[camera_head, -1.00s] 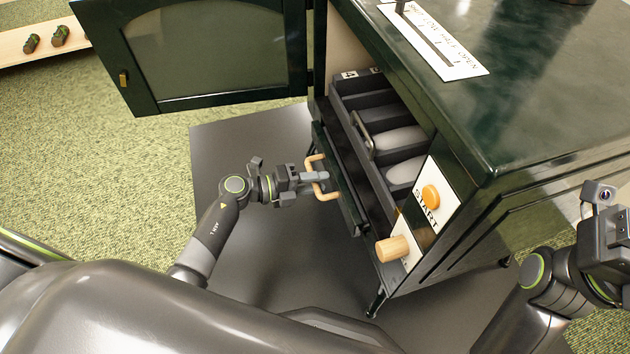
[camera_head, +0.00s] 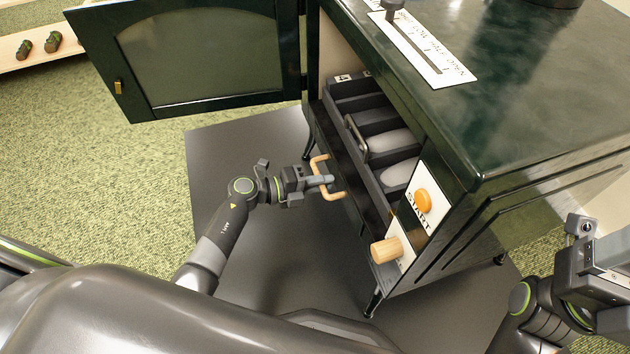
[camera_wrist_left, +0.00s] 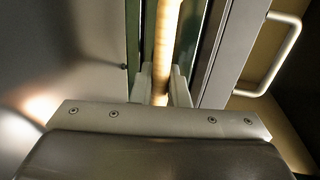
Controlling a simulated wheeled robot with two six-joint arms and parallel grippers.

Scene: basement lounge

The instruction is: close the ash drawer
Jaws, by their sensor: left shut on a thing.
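The ash drawer (camera_head: 329,143) is the low dark drawer of the green stove (camera_head: 470,165), under the open stove door, with a pale wooden bar handle (camera_head: 321,164). In the head view its front now sits close against the stove body; I cannot tell whether a small gap is left. My left gripper (camera_head: 326,180) is shut on the handle. In the left wrist view the handle (camera_wrist_left: 166,45) runs between the fingers, in front of a green strip of drawer front. My right gripper (camera_head: 597,275) is at the right edge, away from the drawer, its fingertips not clearly seen.
The glazed stove door (camera_head: 200,60) stands open at the upper left. Above the drawer is a grey compartmented tray (camera_head: 352,98) with a metal handle. A wooden knob (camera_head: 386,250) and an orange START button (camera_head: 423,201) are to the right.

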